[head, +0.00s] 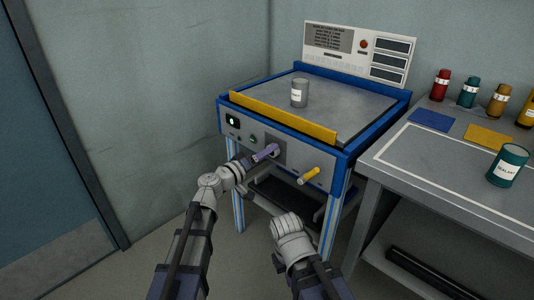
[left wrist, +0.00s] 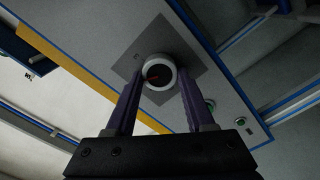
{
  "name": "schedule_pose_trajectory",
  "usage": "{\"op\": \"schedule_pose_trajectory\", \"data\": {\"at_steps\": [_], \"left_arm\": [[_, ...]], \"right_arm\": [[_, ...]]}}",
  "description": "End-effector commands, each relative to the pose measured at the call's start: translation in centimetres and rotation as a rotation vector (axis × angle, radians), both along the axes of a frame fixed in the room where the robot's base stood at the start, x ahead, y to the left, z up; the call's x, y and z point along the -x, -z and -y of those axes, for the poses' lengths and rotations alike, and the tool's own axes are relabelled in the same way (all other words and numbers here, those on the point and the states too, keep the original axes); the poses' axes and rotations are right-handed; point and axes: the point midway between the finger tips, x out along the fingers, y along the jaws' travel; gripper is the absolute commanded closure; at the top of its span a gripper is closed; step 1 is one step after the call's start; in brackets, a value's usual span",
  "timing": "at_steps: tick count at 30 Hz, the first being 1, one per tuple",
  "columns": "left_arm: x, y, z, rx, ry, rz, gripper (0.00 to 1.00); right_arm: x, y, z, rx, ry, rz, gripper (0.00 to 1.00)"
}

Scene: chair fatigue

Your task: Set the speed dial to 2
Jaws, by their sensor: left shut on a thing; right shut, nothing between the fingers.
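The speed dial (left wrist: 159,72) is a round pale knob with a dark face and a red pointer mark, set on a grey square plate. In the head view it is largely hidden by my left gripper (head: 266,152), whose purple fingers reach the front panel of the blue-framed machine (head: 226,115). In the left wrist view the two fingers of this gripper (left wrist: 159,88) are shut on the dial, one on each side. I cannot read the dial's number marks. My right gripper (head: 287,224) is low in front of the machine, apart from it; its fingers are hardly visible.
A yellow-orange handle (head: 309,175) sticks out right of the dial. A green button (head: 252,140) and a black switch (head: 232,121) are to its left. A grey can (head: 300,93) stands on the machine's top. A side table (head: 435,190) with bottles stands at right.

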Motion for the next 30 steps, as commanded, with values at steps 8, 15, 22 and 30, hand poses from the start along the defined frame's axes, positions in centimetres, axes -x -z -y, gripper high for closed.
{"op": "schedule_pose_trajectory", "data": {"at_steps": [8, 15, 22, 30], "left_arm": [[-0.01, 0.03, -0.04, 0.034, -0.001, -0.032, 1.0], [0.0, 0.03, -0.05, 0.038, -0.001, -0.036, 1.0], [0.0, 0.03, -0.05, 0.037, -0.001, -0.035, 0.38], [-0.01, 0.02, -0.03, 0.038, 0.0, -0.034, 0.16]], "right_arm": [[0.0, 0.02, 0.0, 0.0, 0.0, 0.0, 1.0], [0.0, 0.02, 0.0, 0.0, 0.0, 0.0, 1.0], [0.0, 0.02, 0.0, 0.0, 0.0, 0.0, 1.0], [0.0, 0.02, 0.0, 0.0, 0.0, 0.0, 1.0]]}}
